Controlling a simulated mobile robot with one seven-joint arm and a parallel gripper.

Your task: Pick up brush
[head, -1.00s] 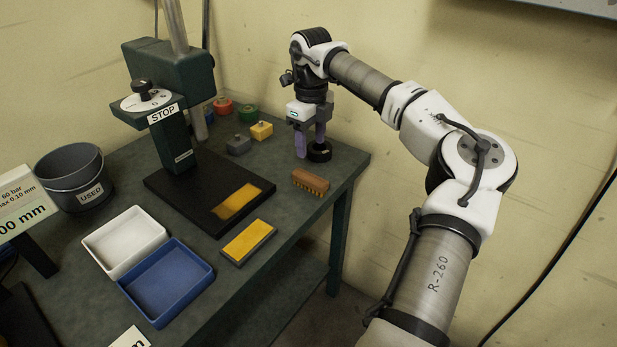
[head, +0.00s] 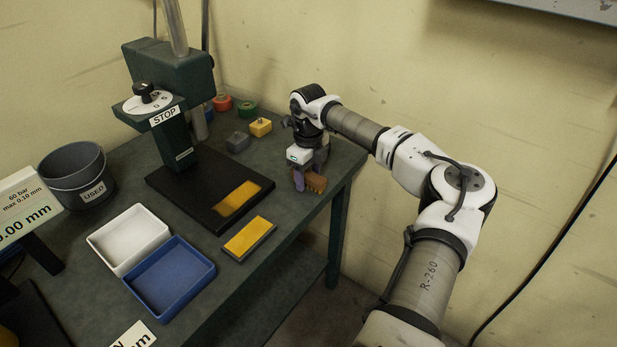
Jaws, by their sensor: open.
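The brush (head: 317,183) has a brown wooden back and lies near the right edge of the bench. My gripper (head: 307,183) points down at it, with a purple finger at the brush's left end. The gripper is open. The far finger is hidden behind the brush or the gripper body, so I cannot tell whether the jaws straddle the brush or touch it. Part of the brush is covered by the gripper.
A green press (head: 172,100) with a black base plate (head: 190,195) stands left of my gripper. A yellow-topped block (head: 249,238), a white tray (head: 104,236) and a blue tray (head: 208,278) lie in front. A grey bucket (head: 58,172) is at left. Small blocks (head: 260,127) sit behind.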

